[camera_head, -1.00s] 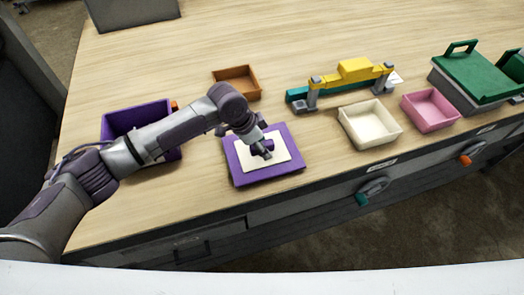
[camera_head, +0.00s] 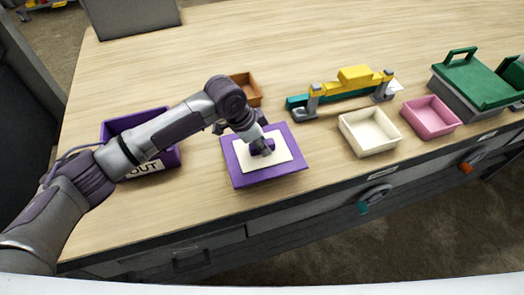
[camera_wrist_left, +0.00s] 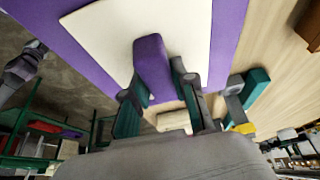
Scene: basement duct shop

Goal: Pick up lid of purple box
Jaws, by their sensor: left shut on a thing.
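The purple lid (camera_head: 241,172) has a cream panel and a purple handle. It is over the front part of the table, and I cannot tell whether it is clear of the tabletop. My left gripper (camera_head: 262,149) reaches down from above and is shut on the handle. In the left wrist view the handle (camera_wrist_left: 152,60) is between the fingers of the left gripper (camera_wrist_left: 154,84), with the lid (camera_wrist_left: 228,35) behind it. The open purple box (camera_head: 119,124) stands to the left, partly hidden by my left arm. My right gripper is not in view.
A brown tray (camera_head: 254,88) is behind the lid, partly covered by my arm. To the right are a yellow-topped fixture (camera_head: 353,78), a cream tray (camera_head: 374,151), a pink tray (camera_head: 432,132) and a green-lidded box (camera_head: 478,80). The table's front edge is close to the lid.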

